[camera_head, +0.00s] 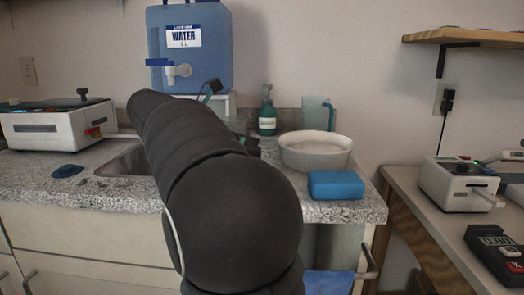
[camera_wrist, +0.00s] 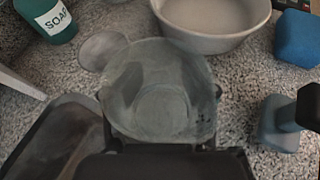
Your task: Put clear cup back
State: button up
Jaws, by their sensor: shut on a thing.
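A translucent grey-green cup (camera_wrist: 160,75) fills the middle of the wrist view, its round base showing through it. My gripper (camera_wrist: 158,135) is shut on this cup, with dark fingers at its two sides. The cup is above the speckled counter, in front of the white bowl; I cannot tell whether its base touches the counter. In the head view my arm hides the gripper and the held cup.
A white bowl (camera_head: 315,152), blue sponge (camera_head: 336,185) and green soap bottle (camera_head: 267,118) stand on the counter (camera_head: 345,211). A sink (camera_head: 125,160) lies left of my arm. A blue water tank (camera_head: 190,45) stands behind. Another clear object (camera_head: 315,113) stands behind the bowl.

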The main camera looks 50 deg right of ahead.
jog(key=x, duration=0.4)
jog(key=shift+s+d+f+b, duration=0.1)
jog(key=shift+f+b, duration=0.2)
jog(key=shift+f, duration=0.05)
jog(key=shift+s+d+f, duration=0.1)
jog(key=shift+d+f, duration=0.2)
jog(key=shift+f, duration=0.05)
jog(key=shift+f, duration=0.1)
jog(key=o, duration=1.3)
jog(key=shift+a, duration=0.1)
jog(key=p+v, duration=0.1)
jog(key=v, duration=1.1)
